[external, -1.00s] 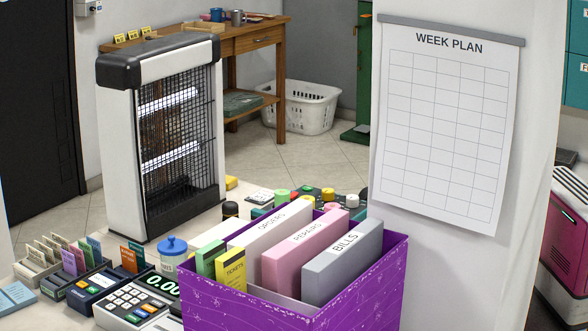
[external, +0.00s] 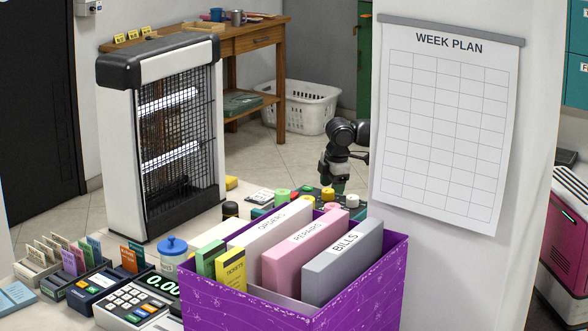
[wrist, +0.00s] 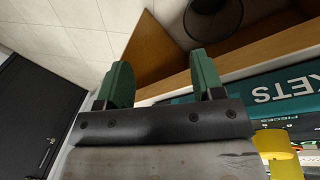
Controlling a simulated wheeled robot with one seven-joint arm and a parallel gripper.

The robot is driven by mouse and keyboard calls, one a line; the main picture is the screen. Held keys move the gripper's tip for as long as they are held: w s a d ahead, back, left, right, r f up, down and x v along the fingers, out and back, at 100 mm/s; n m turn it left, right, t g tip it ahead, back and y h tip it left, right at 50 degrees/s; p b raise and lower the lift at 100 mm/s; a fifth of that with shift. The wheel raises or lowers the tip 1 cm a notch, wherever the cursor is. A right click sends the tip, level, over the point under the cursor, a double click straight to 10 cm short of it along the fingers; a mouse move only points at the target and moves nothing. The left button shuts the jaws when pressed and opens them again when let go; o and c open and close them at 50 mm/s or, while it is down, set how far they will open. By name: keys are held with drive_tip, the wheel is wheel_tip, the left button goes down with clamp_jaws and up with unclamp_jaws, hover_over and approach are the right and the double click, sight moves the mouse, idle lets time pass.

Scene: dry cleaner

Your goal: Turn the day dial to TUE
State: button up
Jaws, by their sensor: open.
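I cannot make out the day dial in either view. My gripper (wrist: 163,80) shows two green fingers spread apart in the wrist view, with nothing between them. In the external view my dark arm comes in from behind the wall, and its gripper (external: 334,178) points down above the far end of the counter. Small red, yellow and green pieces (external: 309,194) lie under or near it there, too small to tell apart. In the wrist view a teal panel (wrist: 285,90) with upside-down lettering ending in "KETS" is at the right.
A purple box (external: 295,312) of folders stands in front, hiding part of the counter. The wall with the week plan (external: 447,120) is close to my arm on the right. A heater (external: 165,130) stands at the left. A yellow cylinder (wrist: 275,145) shows in the wrist view.

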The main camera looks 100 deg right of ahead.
drive_tip(key=w+a+r+n, duration=0.2)
drive_tip(key=a+r, duration=0.3)
drive_tip(key=r, duration=0.2)
wheel_tip(320, 180, up, 8)
drive_tip(key=n+g+y, duration=0.1)
drive_tip(key=n+y, duration=0.1)
drive_tip(key=n, duration=0.4)
hover_over(352, 196)
wheel_tip(352, 196, down, 10)
drive_tip(key=shift+a+f, duration=0.15)
drive_tip(key=c, duration=0.9)
